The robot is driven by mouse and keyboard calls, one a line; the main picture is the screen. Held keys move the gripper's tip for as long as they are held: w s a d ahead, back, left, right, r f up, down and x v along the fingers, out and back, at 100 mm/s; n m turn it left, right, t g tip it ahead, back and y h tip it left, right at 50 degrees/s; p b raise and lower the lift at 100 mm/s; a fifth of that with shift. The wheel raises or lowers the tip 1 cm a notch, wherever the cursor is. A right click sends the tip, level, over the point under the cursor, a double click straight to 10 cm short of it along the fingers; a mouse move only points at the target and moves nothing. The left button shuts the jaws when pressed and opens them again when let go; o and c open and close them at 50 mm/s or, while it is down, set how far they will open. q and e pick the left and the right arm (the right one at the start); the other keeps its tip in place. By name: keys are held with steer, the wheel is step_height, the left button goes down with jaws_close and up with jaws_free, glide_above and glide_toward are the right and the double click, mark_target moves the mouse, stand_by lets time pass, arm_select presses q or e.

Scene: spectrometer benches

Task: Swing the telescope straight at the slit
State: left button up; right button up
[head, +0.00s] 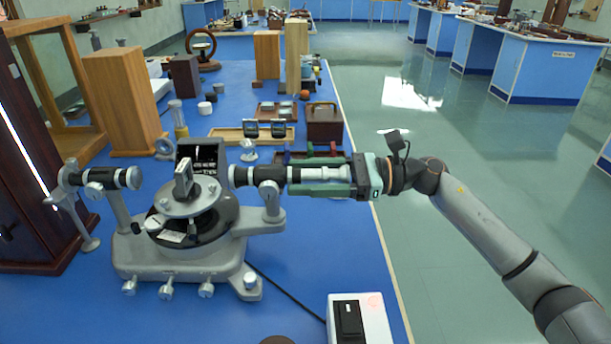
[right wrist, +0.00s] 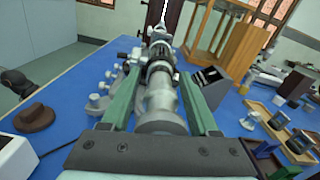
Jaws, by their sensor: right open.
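The grey spectrometer (head: 190,255) stands on the blue bench. Its round table (head: 193,198) carries a small upright piece. The black and silver collimator tube (head: 112,178) is on the left; the slit itself is too small to make out. The telescope (head: 262,176) is on the right on its own post, and looks roughly in line with the collimator. My right gripper (head: 296,176) is open, its green fingers on either side of the telescope's eyepiece end. The right wrist view shows the telescope barrel (right wrist: 163,98) between both fingers. My left gripper is not in view.
A white box with a black switch (head: 348,318) sits at the front edge, with a cable running to the spectrometer. Behind stand a black box (head: 202,158), a wooden tray (head: 226,133) and a brown case (head: 324,124). A dark cabinet (head: 38,190) is at left.

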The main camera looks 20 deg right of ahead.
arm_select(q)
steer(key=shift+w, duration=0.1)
arm_select(e)
steer(key=shift+d, duration=0.1)
arm_select(q)
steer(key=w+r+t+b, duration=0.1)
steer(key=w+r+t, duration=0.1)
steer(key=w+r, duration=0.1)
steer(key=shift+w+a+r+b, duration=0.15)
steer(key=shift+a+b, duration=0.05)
steer(key=shift+b, duration=0.2)
arm_select(e)
steer(key=v, duration=1.2)
steer(key=shift+d, duration=0.15)
